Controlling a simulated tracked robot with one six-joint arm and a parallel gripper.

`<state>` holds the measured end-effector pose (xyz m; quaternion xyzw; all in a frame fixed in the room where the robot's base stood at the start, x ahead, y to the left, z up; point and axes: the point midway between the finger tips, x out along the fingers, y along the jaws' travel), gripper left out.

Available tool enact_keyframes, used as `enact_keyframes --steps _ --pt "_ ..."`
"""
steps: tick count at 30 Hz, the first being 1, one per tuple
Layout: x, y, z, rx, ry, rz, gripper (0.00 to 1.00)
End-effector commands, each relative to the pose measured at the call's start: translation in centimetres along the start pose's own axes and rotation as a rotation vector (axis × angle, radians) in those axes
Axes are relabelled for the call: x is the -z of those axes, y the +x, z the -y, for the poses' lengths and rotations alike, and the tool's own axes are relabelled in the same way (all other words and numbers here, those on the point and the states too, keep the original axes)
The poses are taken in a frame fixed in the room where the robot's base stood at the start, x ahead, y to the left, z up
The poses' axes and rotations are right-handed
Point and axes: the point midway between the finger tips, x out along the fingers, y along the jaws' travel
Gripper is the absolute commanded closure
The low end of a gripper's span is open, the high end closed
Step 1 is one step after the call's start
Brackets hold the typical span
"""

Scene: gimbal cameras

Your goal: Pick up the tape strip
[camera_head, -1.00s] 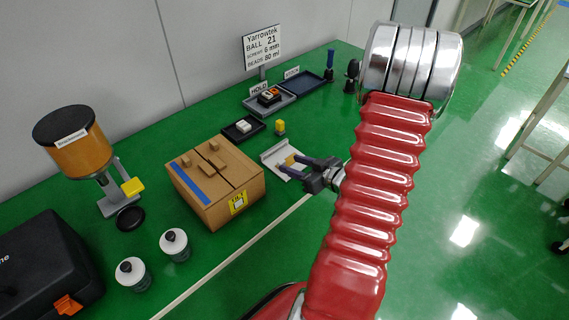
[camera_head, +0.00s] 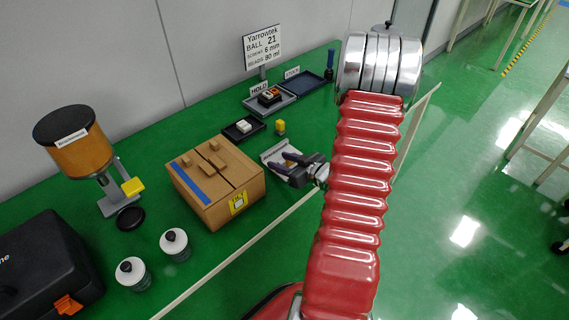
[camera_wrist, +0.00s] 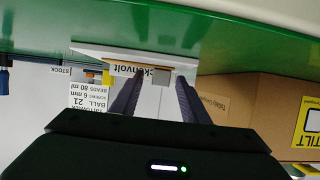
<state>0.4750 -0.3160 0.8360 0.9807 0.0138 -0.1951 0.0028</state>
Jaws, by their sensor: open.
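A white angled holder (camera_head: 270,150) stands on the green table, right of the cardboard box. A tan strip with dark lettering (camera_wrist: 128,71) lies across its face in the wrist view; it may be the tape strip. My gripper (camera_head: 277,160) reaches over the holder, which its fingers partly hide in the head view. In the wrist view my gripper (camera_wrist: 160,82) has its fingers apart, with white holder surface between them and nothing clamped. A blue strip (camera_head: 194,184) also lies along the box top. Contact with the holder cannot be told.
The cardboard box (camera_head: 238,187) stands left of my gripper with small blocks on top. Two white-topped bottles (camera_head: 175,243) stand front left. A pale edge strip borders the table's near side.

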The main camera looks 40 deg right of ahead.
Motion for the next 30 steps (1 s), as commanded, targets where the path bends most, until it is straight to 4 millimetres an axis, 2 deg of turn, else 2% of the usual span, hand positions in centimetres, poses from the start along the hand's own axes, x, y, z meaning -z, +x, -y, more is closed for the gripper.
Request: enact_keyframes --steps 4,19,30 --pt "-0.01 0.71 0.04 0.000 0.000 0.001 0.59" --pt "-0.01 0.66 -0.01 -0.001 0.000 0.001 0.59" --pt "-0.01 0.65 -0.02 -0.001 0.000 0.000 0.85"
